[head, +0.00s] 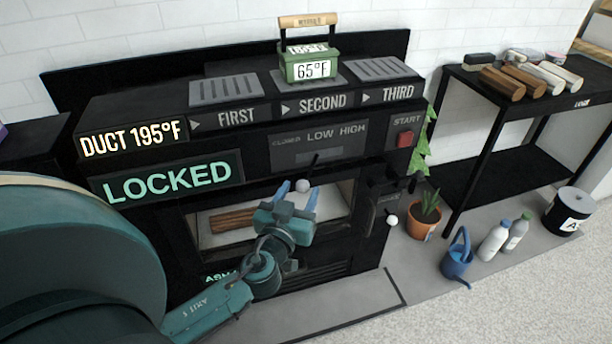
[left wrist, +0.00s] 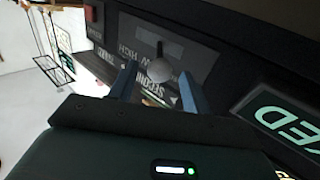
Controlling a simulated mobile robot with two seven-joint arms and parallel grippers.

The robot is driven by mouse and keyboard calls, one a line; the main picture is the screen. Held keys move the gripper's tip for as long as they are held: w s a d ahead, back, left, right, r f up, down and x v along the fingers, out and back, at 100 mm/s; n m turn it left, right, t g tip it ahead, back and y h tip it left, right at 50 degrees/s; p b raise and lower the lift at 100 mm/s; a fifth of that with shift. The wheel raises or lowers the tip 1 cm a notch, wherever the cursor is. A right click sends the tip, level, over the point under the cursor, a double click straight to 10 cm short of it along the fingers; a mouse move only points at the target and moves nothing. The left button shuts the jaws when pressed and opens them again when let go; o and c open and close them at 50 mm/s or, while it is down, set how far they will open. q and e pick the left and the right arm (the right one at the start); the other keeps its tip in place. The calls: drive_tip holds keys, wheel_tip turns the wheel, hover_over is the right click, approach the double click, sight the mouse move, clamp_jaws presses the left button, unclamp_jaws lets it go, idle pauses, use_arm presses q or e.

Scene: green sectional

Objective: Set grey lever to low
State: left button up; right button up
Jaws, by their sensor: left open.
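The grey lever (head: 303,185) has a round pale knob on a dark stem, below a plate (head: 290,141) marked CLOSED, LOW and HIGH on the black stove front. The stem rises toward the area under LOW. My left gripper (head: 298,190) is open, its blue fingers on either side of the knob. In the left wrist view the lever knob (left wrist: 160,80) sits between the two fingers of the left gripper (left wrist: 160,88), with gaps visible. Contact cannot be told. My right gripper is not in view.
Below is a firebox with a log (head: 230,220). A red START button (head: 405,139) and a white-knobbed handle (head: 392,219) are to the right. A green box marked 65°F (head: 311,68) stands on top. A potted plant (head: 424,214) and blue watering can (head: 457,256) stand on the floor.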

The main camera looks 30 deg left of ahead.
sight(306, 178)
use_arm(q)
drive_tip(key=x, duration=0.5)
clamp_jaws()
idle(0.5)
